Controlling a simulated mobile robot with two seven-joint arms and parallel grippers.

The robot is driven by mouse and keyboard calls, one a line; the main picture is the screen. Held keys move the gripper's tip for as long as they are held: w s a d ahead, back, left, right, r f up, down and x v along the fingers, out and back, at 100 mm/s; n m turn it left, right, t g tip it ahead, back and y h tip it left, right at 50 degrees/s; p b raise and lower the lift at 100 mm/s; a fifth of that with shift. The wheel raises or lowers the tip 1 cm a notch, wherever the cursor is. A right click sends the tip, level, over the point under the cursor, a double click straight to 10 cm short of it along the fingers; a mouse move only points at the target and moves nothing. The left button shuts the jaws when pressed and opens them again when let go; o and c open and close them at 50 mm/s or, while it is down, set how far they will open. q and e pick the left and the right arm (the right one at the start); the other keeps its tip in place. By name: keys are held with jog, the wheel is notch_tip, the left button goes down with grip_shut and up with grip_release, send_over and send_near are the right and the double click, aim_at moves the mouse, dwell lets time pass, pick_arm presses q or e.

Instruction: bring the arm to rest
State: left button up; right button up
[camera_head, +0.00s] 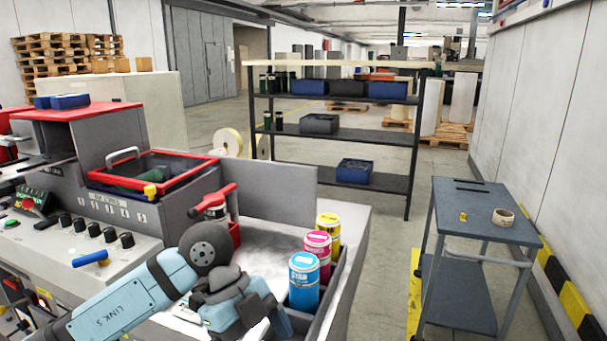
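My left arm (140,296) comes in from the lower left over the machine. Its wrist bends down, and my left gripper (265,318) hangs over the pale machine top near the bottom edge of the picture. The gripper's body hides most of its fingers, so I cannot tell whether they are open or whether anything is between them. A cyan can (304,284), a magenta can (317,250) and a yellow can (328,232) stand in a row in a grey holder just right of the gripper. My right gripper is not in view.
A red-handled tool (212,204) stands behind my wrist. A red-rimmed tray (155,170) and a control panel with knobs (95,230) are to the left. Shelving (345,134) is behind.

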pick_arm(q)
jog(key=s+d+r+m+g+h, duration=0.2)
jog(key=s+d+g+h, duration=0.35)
jog(key=h, duration=0.55)
jog(key=w+a+f+n+t+y, duration=0.2)
jog(key=a+f+n+t+y, duration=0.3)
jog(key=f+n+t, duration=0.6)
jog(key=w+a+f+n+t+y, duration=0.3)
jog(key=a+f+n+t, duration=0.45)
jog(key=n+t, duration=0.7)
jog(key=s+a+f+g+y, duration=0.3)
jog(key=s+f, duration=0.4)
jog(key=f, duration=0.2)
jog(key=s+a+f+g+y, duration=0.2)
jog(key=s+a+f+g, duration=0.1)
jog(key=s+f, duration=0.5)
notch_tip(320, 180, up, 11)
jog(key=w+p, duration=0.1)
jog(key=p, duration=1.2)
